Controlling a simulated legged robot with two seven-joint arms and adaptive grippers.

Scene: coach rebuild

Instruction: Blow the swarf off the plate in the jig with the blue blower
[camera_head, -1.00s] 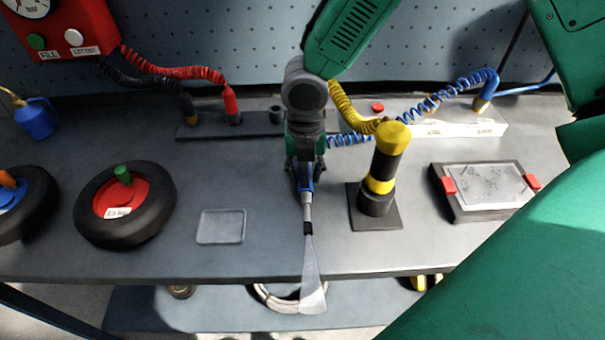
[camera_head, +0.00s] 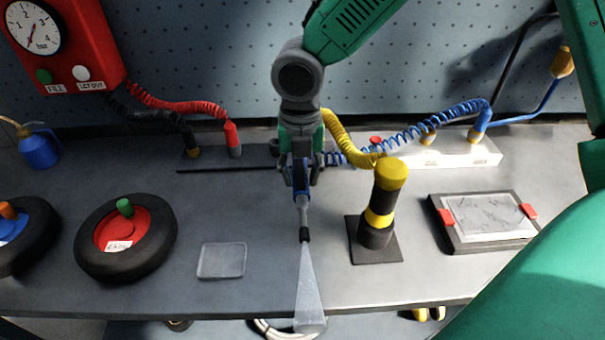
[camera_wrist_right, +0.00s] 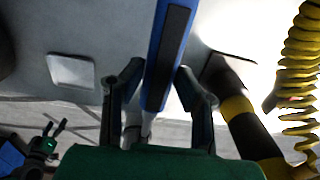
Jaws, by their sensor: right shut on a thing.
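My right gripper (camera_head: 301,180) is shut on the blue blower (camera_head: 303,205) above the middle of the bench. The blower's dark nozzle points toward the front edge, and a pale translucent cone (camera_head: 309,290) spreads from it, away from the jig. The blower's blue body (camera_wrist_right: 165,60) shows between the fingers in the right wrist view. The jig (camera_head: 452,236) lies at the right, a dark base with two red clamps. Its grey plate (camera_head: 490,218) carries scattered dark swarf. My left gripper (camera_wrist_right: 52,138) appears small at lower left in the right wrist view, its prongs apart; the head view does not show it.
A black and yellow post (camera_head: 381,205) stands between blower and jig. A clear tray (camera_head: 222,261) and a wheel (camera_head: 127,238) lie left. A blue coiled hose (camera_head: 425,128) and a yellow one (camera_head: 345,140) hang behind. My green arm covers the lower right.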

